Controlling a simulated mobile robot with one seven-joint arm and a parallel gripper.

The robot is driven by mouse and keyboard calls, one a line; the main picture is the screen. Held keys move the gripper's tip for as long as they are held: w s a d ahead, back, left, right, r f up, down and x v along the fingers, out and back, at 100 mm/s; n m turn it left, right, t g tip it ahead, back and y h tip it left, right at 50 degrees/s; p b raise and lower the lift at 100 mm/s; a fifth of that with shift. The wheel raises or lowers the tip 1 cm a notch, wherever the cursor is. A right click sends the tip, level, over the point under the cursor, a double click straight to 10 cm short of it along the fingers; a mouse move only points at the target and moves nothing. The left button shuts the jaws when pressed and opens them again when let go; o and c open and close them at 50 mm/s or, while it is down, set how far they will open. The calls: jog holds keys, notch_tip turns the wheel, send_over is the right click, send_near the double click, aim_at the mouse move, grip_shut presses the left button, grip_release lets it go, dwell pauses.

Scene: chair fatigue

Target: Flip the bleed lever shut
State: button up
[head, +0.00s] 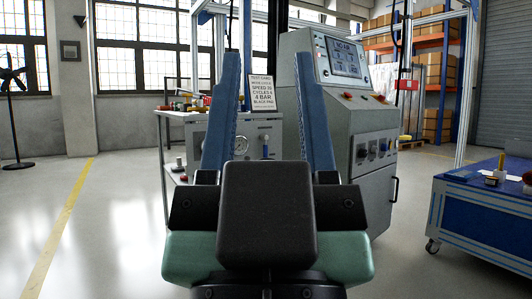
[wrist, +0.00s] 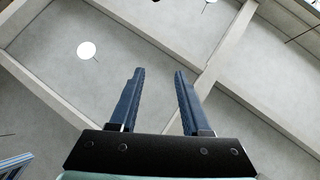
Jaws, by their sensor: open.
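In the head view my gripper (head: 267,56) is open and empty, its two blue fingers pointing up close to the camera. In the wrist view my gripper (wrist: 158,73) is open with only the ceiling beyond it. A small blue lever (head: 265,151) stands roughly upright on the front of a grey unit (head: 274,132), seen between the fingers and well beyond them. I take it for the bleed lever, but it is too small to be sure. A round gauge (head: 241,145) sits to its left. My gripper's body hides the unit's lower part.
A grey control cabinet (head: 376,122) with a lit screen (head: 346,57) stands right of the unit. A card (head: 262,92) shows above the unit. A blue wheeled cart (head: 480,211) is at the right.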

notch_tip(320, 180, up, 5)
jog(key=p, duration=0.5)
jog(key=shift+r, duration=0.15)
grip_shut()
notch_tip(320, 180, up, 24)
jog(key=p, duration=2.4)
jog(key=shift+r, duration=0.15)
